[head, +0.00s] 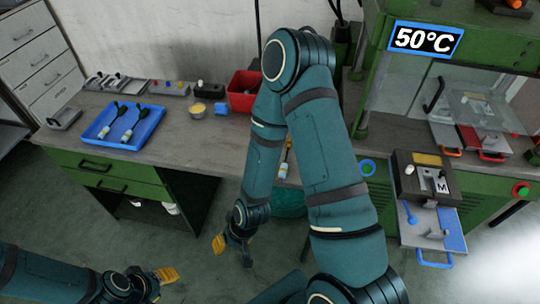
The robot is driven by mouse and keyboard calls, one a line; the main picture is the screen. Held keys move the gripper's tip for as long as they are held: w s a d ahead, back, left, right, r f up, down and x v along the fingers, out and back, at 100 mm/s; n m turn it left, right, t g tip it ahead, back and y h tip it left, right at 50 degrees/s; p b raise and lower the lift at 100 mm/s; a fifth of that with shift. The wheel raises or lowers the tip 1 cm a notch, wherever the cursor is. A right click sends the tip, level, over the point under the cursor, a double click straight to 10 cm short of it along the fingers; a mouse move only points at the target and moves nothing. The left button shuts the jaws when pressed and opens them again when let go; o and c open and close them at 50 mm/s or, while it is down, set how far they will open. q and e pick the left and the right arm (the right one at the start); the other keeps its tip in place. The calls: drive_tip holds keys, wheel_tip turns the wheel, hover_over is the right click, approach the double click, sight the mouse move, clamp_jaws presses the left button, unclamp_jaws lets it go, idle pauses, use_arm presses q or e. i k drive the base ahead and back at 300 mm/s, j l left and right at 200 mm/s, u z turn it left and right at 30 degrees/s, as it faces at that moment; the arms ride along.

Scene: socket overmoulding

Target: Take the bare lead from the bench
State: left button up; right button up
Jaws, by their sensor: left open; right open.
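A lead (284,168) with a pale blue and yellow end lies near the front edge of the bench (225,135). It shows between links of my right arm, which hide part of it, so I cannot tell whether it is bare. My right gripper (219,244), with yellow fingertips, hangs low in front of the bench, below and left of this lead. It is open and holds nothing that I can see. My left gripper (167,275) is at the bottom left, over the floor, open and well away from the lead.
A blue tray (150,127) on the bench holds two leads with dark ends. A green press (375,75) marked 50°C, with a mould on a slide (408,236), is at right. Floor in front is clear.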

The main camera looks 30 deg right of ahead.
sight(282, 172)
drive_tip(key=i+j+z, duration=0.1)
drive_tip(key=z, duration=0.25)
drive_tip(key=j+z, duration=0.3)
drive_tip(key=i+z, duration=0.15)
drive_tip(key=z, duration=0.2)
drive_tip(key=k+j, duration=0.05)
